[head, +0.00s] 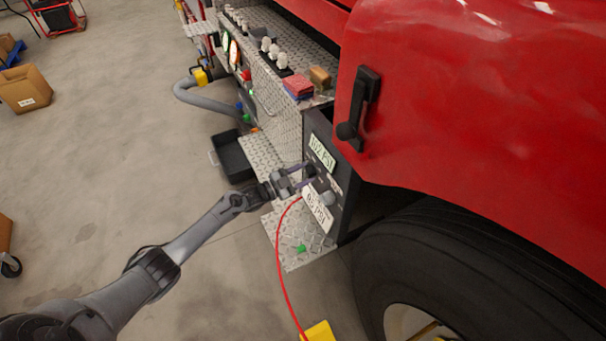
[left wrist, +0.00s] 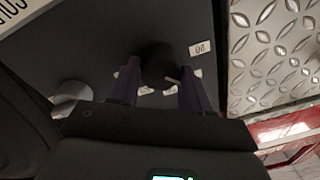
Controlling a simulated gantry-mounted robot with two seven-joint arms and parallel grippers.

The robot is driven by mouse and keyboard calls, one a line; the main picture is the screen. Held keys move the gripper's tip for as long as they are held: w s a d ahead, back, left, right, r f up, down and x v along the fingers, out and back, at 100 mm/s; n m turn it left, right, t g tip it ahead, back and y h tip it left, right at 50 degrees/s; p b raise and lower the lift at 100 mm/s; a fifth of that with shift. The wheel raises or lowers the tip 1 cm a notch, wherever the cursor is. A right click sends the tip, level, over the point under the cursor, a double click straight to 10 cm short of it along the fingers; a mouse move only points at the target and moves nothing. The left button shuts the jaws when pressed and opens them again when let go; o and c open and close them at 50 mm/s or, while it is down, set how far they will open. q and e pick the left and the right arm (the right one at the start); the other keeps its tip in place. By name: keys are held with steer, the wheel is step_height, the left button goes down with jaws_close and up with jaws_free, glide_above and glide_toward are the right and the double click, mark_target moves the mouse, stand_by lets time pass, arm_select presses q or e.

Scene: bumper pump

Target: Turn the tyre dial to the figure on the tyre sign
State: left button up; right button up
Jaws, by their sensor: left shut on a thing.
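The dial is a dark round knob (left wrist: 155,62) on the dark side panel (left wrist: 100,40), with a pale mark at its edge and small white labels around it. One label (left wrist: 202,48) seems to read 90, turned over in the left wrist view. My left gripper (head: 307,175) is shut on the knob, one purple finger on each side. In the head view the gripper hides the dial. A pale sign (head: 322,152) above the gripper seems to read 102 PSI. A second white sign (head: 318,209) hangs below it, its text hard to read. My right gripper is out of view.
A red hose (head: 280,262) runs down in front of the panel. A pale round fitting (head: 328,198) sits beside the gripper. The large tyre (head: 450,270) and red bodywork (head: 470,90) are close on the right. Open floor lies to the left, with a black tray (head: 232,158) near the step.

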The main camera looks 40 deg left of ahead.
arm_select(q)
steer(key=o, duration=1.1)
steer(key=shift+c, duration=0.2)
steer(key=shift+s, duration=0.1)
steer(key=shift+s+a+p, duration=0.25)
steer(key=shift+s+p, duration=0.15)
steer(key=shift+s, duration=0.15)
steer(key=p+v, duration=0.3)
steer(key=v, duration=0.6)
steer(key=shift+s, duration=0.25)
steer(key=shift+a, duration=0.1)
